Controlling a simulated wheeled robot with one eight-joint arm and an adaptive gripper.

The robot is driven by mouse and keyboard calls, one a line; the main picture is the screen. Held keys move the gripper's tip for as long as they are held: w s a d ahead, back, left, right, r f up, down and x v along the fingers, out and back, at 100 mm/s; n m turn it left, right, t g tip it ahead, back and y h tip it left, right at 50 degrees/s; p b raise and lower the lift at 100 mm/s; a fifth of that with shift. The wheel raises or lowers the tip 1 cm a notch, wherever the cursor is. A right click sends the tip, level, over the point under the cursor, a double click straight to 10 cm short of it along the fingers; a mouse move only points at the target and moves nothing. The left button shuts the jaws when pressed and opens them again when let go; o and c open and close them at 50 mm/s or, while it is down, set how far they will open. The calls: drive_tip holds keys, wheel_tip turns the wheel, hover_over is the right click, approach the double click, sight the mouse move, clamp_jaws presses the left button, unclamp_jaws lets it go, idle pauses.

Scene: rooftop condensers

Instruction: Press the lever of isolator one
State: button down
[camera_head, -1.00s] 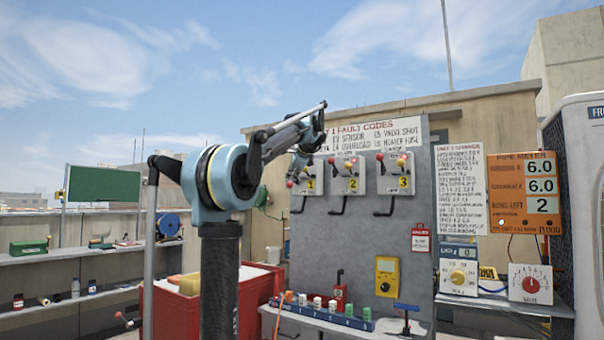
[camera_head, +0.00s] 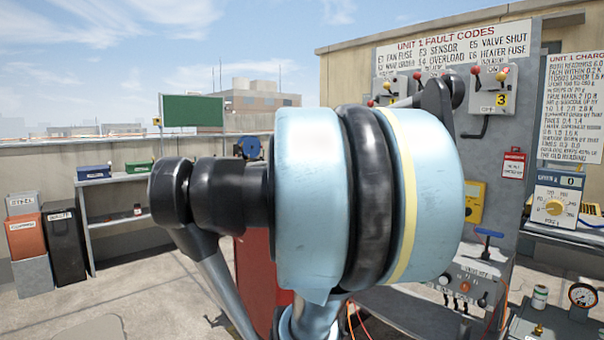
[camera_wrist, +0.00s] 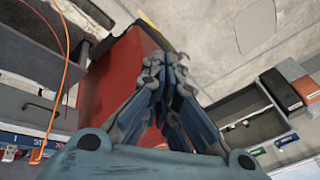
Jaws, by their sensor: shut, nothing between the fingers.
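The isolators are grey boxes on a grey upright panel (camera_head: 515,140) in the head view. Isolator three (camera_head: 490,98), marked 3, shows clearly, with a black lever (camera_head: 476,131) below it. To its left, the other isolators are mostly covered by my arm; only small parts of their upper boxes show, and I cannot see the lever of isolator one. My gripper (camera_wrist: 167,66) shows in the wrist view, with its fingers together and empty. It points over a red box and the floor, with no isolator in that view. It is not visible in the head view.
A red box (camera_wrist: 112,88) lies close below my gripper in the wrist view, beside an orange cable (camera_wrist: 62,75). In the head view, a bench with a grey control box (camera_head: 462,285) stands below the panel. Open floor (camera_head: 150,290) lies at left.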

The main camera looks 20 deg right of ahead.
drive_tip(key=s+a+f+n+g, duration=0.1)
drive_tip(key=s+f+n, duration=0.2)
drive_tip(key=s+f, duration=0.3)
drive_tip(key=s+a+f+n+g+h, duration=0.1)
drive_tip(key=s+f+n, duration=0.1)
drive_tip(key=s+f, duration=0.5)
wheel_tip(320, 180, down, 4)
drive_tip(key=shift+s+a+f+n, duration=0.25)
drive_tip(key=shift+n, duration=0.15)
